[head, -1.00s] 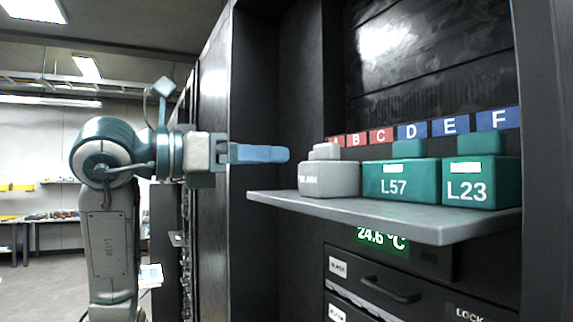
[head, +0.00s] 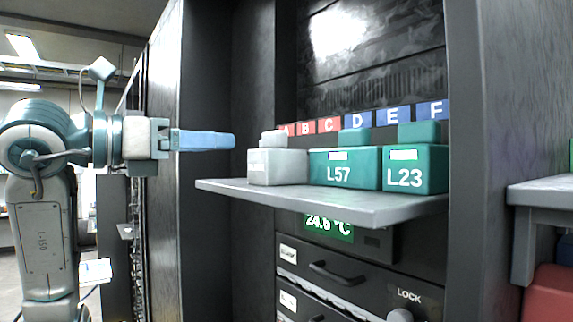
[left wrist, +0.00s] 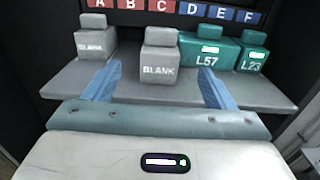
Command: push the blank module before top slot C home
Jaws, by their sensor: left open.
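In the left wrist view a grey blank module (left wrist: 160,58) stands on the shelf (left wrist: 120,92) below label C (left wrist: 151,5). A second grey blank (left wrist: 96,44) stands below label A, to its left. In the head view the grey blanks (head: 278,166) overlap and I cannot separate them clearly. My left gripper (head: 234,141) is open and empty, left of the blanks and above shelf level. Its two blue fingers (left wrist: 160,86) lie apart, one each side of the C blank in the wrist picture, short of it. My right gripper is not in view.
Green modules L57 (head: 345,172) and L23 (head: 415,170) stand right of the blanks. Cabinet walls close both sides. Below the shelf (head: 350,208) are a temperature display (head: 330,226) and drawers with handles (head: 335,272). A grey ledge (head: 545,190) stands at the right.

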